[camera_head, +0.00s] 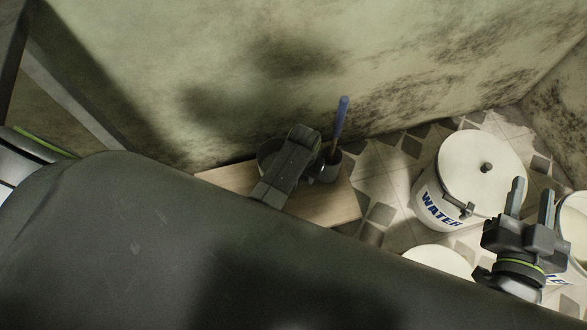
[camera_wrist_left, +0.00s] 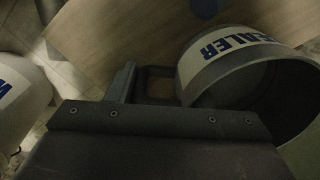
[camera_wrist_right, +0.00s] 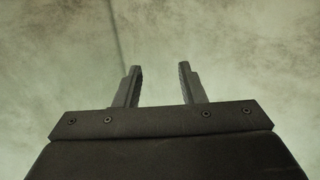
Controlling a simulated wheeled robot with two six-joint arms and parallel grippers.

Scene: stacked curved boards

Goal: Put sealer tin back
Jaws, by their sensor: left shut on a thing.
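The sealer tin (camera_wrist_left: 228,58) is an open grey tin with a white band and dark blue letters, partly legible as "ALER", in the left wrist view. Its side handle (camera_wrist_left: 160,72) is at my left gripper's fingers, and the gripper body hides part of the tin. In the head view the tin (camera_head: 268,149) shows partly behind my left gripper (camera_head: 288,168), over or on the wooden board (camera_head: 335,207). My left gripper is shut on the tin's handle; whether the tin touches the board is unclear. My right gripper (camera_head: 532,202) is open and empty, before the wall (camera_wrist_right: 160,40).
A small pot (camera_head: 327,170) with a blue-handled tool (camera_head: 341,122) stands right beside my left gripper. A lidded white WATER bucket (camera_head: 432,200) stands on the tiled floor, with more white containers (camera_head: 440,260) near it. The stained wall (camera_head: 230,70) is close behind the board.

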